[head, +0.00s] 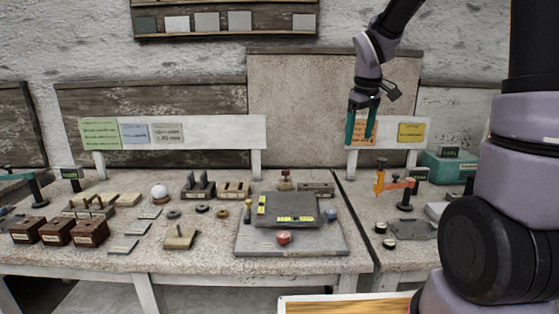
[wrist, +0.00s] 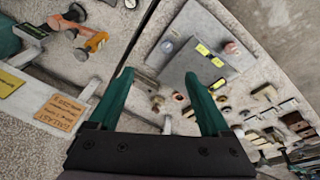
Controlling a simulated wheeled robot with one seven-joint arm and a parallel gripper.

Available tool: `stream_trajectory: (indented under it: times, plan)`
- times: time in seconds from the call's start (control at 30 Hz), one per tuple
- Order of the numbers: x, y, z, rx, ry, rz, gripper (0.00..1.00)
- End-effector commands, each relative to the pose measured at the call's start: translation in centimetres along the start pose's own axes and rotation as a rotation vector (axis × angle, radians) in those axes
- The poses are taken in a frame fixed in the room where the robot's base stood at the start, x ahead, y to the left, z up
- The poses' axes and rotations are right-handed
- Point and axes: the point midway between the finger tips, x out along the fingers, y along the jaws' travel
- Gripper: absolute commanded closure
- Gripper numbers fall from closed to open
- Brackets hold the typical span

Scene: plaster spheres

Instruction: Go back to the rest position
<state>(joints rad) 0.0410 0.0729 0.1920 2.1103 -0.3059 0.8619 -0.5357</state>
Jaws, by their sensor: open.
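My gripper (head: 361,122) hangs from the arm above the back right of the bench, in front of the sign board with the orange note. Its two green fingers are apart and nothing is between them. The gripper also shows in the wrist view (wrist: 165,92), with open air between the fingers and the bench below. A white plaster sphere (head: 159,191) sits on a small stand on the left part of the bench, well away from my gripper.
A grey plate (head: 320,244) with a dark box (head: 287,207) and a red knob (head: 284,237) lies mid-bench. Brown blocks (head: 90,232) stand at left. An orange tool (head: 380,182) and a teal box (head: 447,167) are at right. A white sign board (head: 215,128) stands behind.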

Motion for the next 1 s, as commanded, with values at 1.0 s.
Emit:
stream_trajectory:
  times: [1.0]
  plan:
    - [-15.7,-6.9,16.5,0.882,0.416,-0.16,0.18]
